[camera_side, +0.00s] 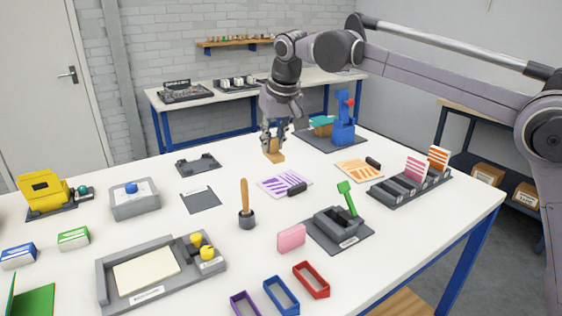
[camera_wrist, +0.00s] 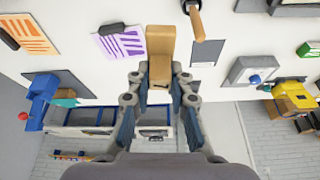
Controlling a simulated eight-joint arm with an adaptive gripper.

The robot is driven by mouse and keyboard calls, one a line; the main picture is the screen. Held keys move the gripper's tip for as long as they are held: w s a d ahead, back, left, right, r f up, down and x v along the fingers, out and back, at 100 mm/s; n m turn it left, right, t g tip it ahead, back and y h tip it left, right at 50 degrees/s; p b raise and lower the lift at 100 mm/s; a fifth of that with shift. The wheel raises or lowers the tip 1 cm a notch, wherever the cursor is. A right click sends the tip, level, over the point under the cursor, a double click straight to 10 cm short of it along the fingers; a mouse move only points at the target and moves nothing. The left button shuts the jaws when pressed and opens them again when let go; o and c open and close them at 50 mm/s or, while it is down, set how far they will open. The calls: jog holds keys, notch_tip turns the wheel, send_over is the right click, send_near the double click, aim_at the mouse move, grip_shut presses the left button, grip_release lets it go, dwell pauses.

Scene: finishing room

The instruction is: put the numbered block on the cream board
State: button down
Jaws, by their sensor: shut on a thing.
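My gripper (camera_side: 275,138) points down over the far middle of the white table, shut on a tan wooden block (camera_side: 274,151). In the wrist view, the block (camera_wrist: 161,55) stands out between the two fingertips (camera_wrist: 160,86). I cannot make out a number on it. In the side view its lower end is at or just above the table; I cannot tell whether it touches. The cream board (camera_side: 147,270) lies flat in a grey tray (camera_side: 112,290) at the near left, well away from my gripper. Its top is bare.
A purple-striped card (camera_side: 284,184) lies just in front of the block. A brush with an upright wooden handle (camera_side: 245,200) stands between the block and the tray. Yellow knobs (camera_side: 206,252) stand at the tray's right end. A blue-button box (camera_side: 134,199) stands behind the tray.

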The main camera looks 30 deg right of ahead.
jog(key=s+a+f+n+y, duration=0.2)
jog(key=a+n, duration=0.4)
jog(key=a, duration=1.6)
send_near(143, 273)
jog(key=shift+w+a, duration=0.25)
jog(key=shift+w, duration=0.55)
jog(key=shift+f, duration=2.1)
jog(key=shift+f, duration=0.1)
jog(key=c, duration=1.2)
grip_release()
